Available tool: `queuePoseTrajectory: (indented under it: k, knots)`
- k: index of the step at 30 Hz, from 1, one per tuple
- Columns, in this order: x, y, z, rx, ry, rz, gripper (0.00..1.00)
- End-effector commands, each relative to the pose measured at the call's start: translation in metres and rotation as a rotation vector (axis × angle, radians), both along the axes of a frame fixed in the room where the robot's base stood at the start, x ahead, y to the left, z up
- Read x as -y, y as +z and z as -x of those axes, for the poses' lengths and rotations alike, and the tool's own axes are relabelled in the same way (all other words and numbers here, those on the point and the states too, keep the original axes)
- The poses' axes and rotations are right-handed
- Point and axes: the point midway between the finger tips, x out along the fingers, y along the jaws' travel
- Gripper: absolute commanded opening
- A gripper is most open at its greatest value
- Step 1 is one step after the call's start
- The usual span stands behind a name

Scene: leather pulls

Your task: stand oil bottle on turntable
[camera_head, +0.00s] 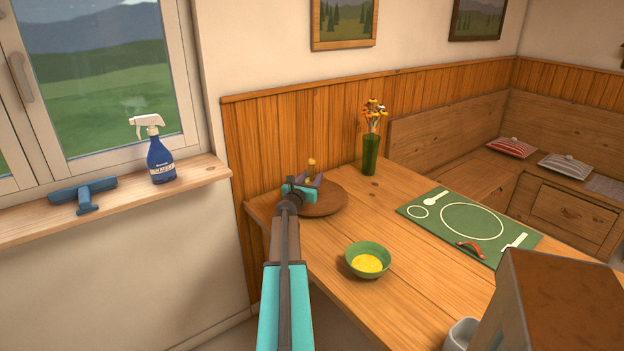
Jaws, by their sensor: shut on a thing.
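The oil bottle (311,166) shows only as a small yellowish top above my gripper (305,186); the gripper hides the rest of it. My gripper is shut on the bottle, which looks upright. Both are over the left part of the turntable (325,202), a round brown wooden disc at the far left corner of the table. I cannot tell whether the bottle's base touches the disc.
On the wooden table (390,216) stand a green vase with flowers (370,150), a green bowl with yellow content (367,261) and a green placemat (470,228). A spray bottle (158,158) and squeegee (84,190) are on the windowsill. The right of the turntable is clear.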

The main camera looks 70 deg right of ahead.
Motion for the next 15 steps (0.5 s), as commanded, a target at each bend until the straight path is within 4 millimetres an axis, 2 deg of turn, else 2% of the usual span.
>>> queuePoseTrajectory:
  k: [15]
  knots:
    - [-0.0003,-0.0089,-0.0005,0.0,0.0,0.001,0.1]
